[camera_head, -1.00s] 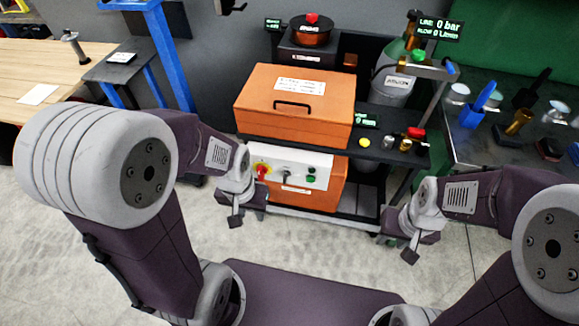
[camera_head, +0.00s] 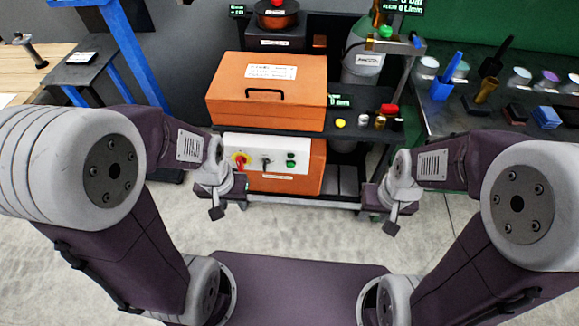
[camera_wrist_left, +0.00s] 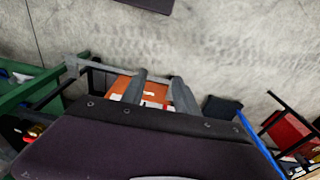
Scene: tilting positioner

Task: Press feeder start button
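A white control panel (camera_head: 262,178) is on the front of the lower orange unit (camera_head: 312,166). It carries two small green buttons (camera_head: 291,158), a black knob (camera_head: 266,162) and a red-and-yellow switch (camera_head: 240,161); I cannot read their labels. My left gripper (camera_head: 220,207) hangs in front of the panel's left end, apart from it. In the left wrist view the two grey fingers (camera_wrist_left: 158,88) are spread with nothing between them, and part of the orange unit shows behind them. My right gripper (camera_head: 390,225) hangs low right of the panel; its finger gap is not clear.
An orange lidded case (camera_head: 225,100) stands above the panel on a black cart. A yellow button (camera_head: 340,123) and a red-topped fitting (camera_head: 389,110) are on the cart's shelf. A blue frame (camera_head: 135,50) stands left, a tool bench (camera_head: 440,118) right. Grey floor before the cart is clear.

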